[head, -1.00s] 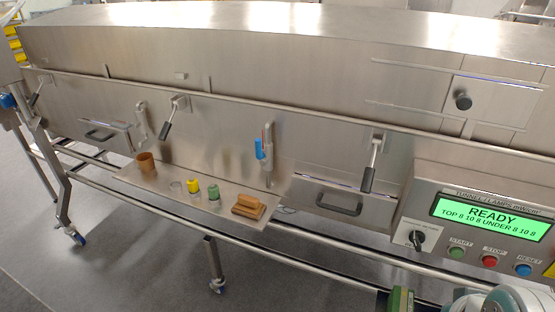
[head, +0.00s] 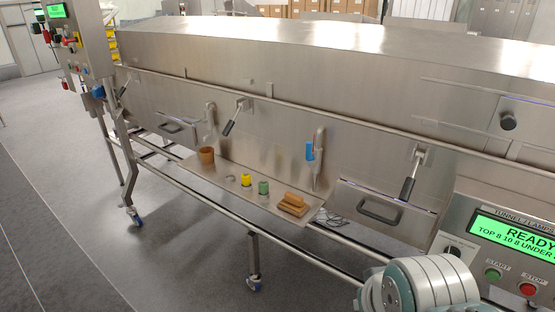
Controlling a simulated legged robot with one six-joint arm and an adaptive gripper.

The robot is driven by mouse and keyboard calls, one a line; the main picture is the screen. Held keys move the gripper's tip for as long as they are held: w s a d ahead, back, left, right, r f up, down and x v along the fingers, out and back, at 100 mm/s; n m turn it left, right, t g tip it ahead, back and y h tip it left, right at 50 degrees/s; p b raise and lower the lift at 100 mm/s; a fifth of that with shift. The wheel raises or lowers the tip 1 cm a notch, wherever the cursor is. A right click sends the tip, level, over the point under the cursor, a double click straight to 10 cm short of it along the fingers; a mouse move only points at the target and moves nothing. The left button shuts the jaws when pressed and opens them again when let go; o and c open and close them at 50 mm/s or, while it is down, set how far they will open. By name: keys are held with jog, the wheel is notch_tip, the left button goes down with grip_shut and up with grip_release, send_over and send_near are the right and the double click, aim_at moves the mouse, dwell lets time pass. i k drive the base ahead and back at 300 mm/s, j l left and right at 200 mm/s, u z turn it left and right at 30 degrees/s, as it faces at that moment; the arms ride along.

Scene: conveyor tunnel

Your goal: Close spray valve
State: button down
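A valve with a blue lever (head: 310,151) sits on a short vertical metal pipe (head: 319,165) on the front of the tunnel, above the right part of a small shelf. The lever hangs upright, roughly in line with the pipe. I cannot tell for sure that this is the spray valve. Another blue fitting (head: 98,92) shows at the far left end, too small to make out. My gripper is not in view; only white and grey rounded parts of my arm show at the bottom right, well away from the blue lever.
The shelf (head: 232,187) holds a brown cup (head: 206,155), yellow (head: 245,180) and green (head: 263,187) small items, and a wooden-backed brush (head: 293,204). Black-gripped latches (head: 408,188) and drawers line the front. A control panel (head: 505,240) stands right. Floor is free at left.

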aim_at(310, 155)
jog(key=i+l, duration=0.6)
jog(key=i, duration=0.2)
